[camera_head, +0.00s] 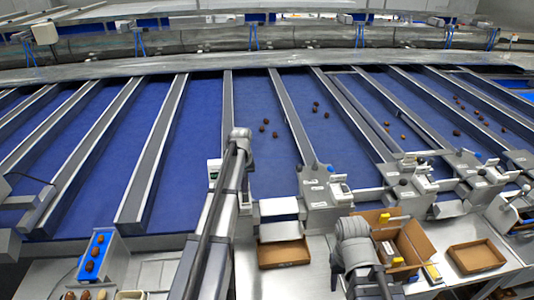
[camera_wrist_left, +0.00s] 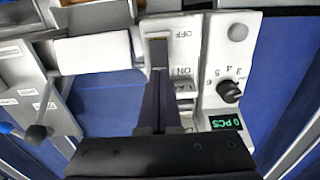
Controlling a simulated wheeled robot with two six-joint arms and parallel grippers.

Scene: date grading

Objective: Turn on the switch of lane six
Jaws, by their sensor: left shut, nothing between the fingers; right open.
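In the left wrist view a pale control box carries a switch (camera_wrist_left: 158,50) in a slot beside the marks OFF and ON. My left gripper (camera_wrist_left: 160,74) is shut and empty. Its dark fingertips are at the ON end of the slot and cover part of it; I cannot tell whether they touch the switch. In the head view the control box (camera_head: 213,172) is beside my left arm, which hides part of it and the fingertips. My right gripper (camera_head: 362,284) is low in the head view, over the front table, its fingers hard to make out.
A black knob (camera_wrist_left: 230,91) with numbers and a green display (camera_wrist_left: 226,122) reading 0 PCS are on the same box. Other levers and boxes stand at the lane ends to the right. A cardboard tray (camera_head: 284,254) and an open carton (camera_head: 418,240) stand in front.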

